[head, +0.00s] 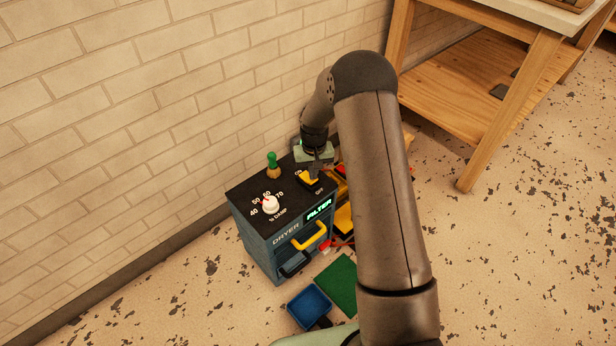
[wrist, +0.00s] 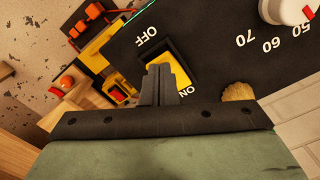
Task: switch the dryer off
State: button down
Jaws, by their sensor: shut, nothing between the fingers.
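The dryer (head: 262,238) is a blue-grey box with a black top, standing on the floor by the wall. Its yellow rocker switch (head: 309,181) sits on the top near the right edge. In the wrist view the switch (wrist: 181,73) lies between the printed words OFF and ON. My gripper (head: 315,172) is over the switch with its fingers shut and empty. In the wrist view the fingertips (wrist: 161,70) cover the switch's left part. I cannot tell whether they touch it, nor which way the rocker is tipped.
A white dial (head: 270,204) and a green-topped knob (head: 272,163) stand on the dryer's top. A lit FILTER label (head: 319,210) and a yellow handle (head: 310,237) are on its front. A blue tray (head: 310,304) and green mat (head: 338,282) lie in front. A wooden table (head: 480,95) stands right.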

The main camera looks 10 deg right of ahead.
jog(key=shift+f+b, duration=0.45)
jog(key=shift+f, duration=0.35)
jog(key=shift+r, duration=0.15)
jog(key=shift+r+p, duration=2.05)
jog(key=shift+r, duration=1.35)
jog(key=shift+r, duration=0.1)
jog(key=s+r+p, duration=0.5)
jog(key=s+r, duration=0.3)
jog(key=r, duration=0.4)
jog(key=s+a+r+p, duration=0.1)
jog(key=s+r+p, duration=0.3)
jog(key=s+r, duration=0.5)
jog(key=s+r+p, duration=0.5)
jog(key=s+r, duration=0.1)
jog(key=r, duration=0.8)
jog(key=s+r+p, duration=0.4)
jog(key=s+r, duration=0.1)
jog(key=s, duration=0.6)
jog(key=shift+s, duration=0.4)
